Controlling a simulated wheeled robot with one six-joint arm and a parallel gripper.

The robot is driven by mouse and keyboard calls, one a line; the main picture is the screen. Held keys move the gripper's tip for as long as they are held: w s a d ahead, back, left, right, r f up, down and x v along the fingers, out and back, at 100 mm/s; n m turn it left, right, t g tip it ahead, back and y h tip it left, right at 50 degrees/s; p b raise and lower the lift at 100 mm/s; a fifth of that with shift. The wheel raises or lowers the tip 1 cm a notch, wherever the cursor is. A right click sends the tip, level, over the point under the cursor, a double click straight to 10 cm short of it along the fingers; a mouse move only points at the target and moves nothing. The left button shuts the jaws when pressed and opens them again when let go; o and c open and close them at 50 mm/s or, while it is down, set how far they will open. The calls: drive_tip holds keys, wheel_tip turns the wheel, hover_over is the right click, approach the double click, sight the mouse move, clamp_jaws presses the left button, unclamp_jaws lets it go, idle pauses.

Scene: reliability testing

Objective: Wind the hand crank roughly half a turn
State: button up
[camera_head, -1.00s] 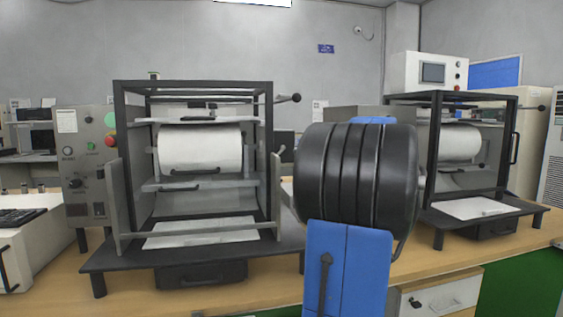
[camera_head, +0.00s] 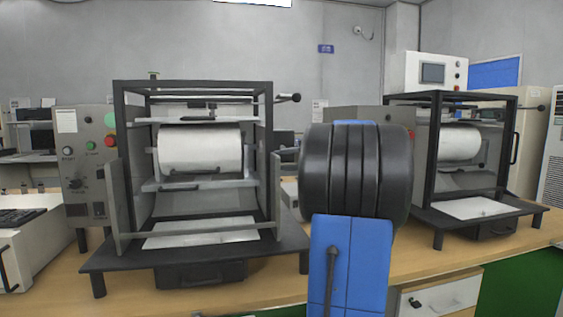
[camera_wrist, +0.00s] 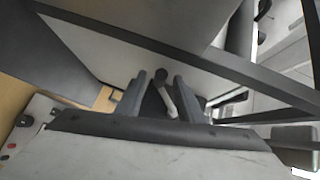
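The hand crank (camera_head: 288,98) sticks out from the upper right side of the left machine in the head view, a short rod ending in a dark knob. In the wrist view a dark round knob (camera_wrist: 161,74) and a pale metal rod (camera_wrist: 172,104) show in the gap between my gripper's fingers (camera_wrist: 160,80). The two dark fingers stand apart with visible room around the rod. I cannot tell whether either finger touches it. My gripper is hidden behind my own arm in the head view.
The left machine's dark frame (camera_head: 119,150) holds a white roller (camera_head: 200,150). Its control panel (camera_head: 88,170) is at the left. A similar machine (camera_head: 436,150) stands at the right, behind my arm. In the wrist view, dark frame bars (camera_wrist: 150,40) pass close to the fingers.

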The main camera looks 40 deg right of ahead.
clamp_jaws()
drive_tip(key=shift+w+a+r+m+t, duration=0.15)
drive_tip(key=shift+a+m+t, duration=0.1)
drive_tip(key=shift+m+t, duration=0.3)
unclamp_jaws()
drive_tip(key=v, duration=1.7)
drive_tip(key=shift+s+d, duration=0.2)
drive_tip(key=shift+d, duration=0.05)
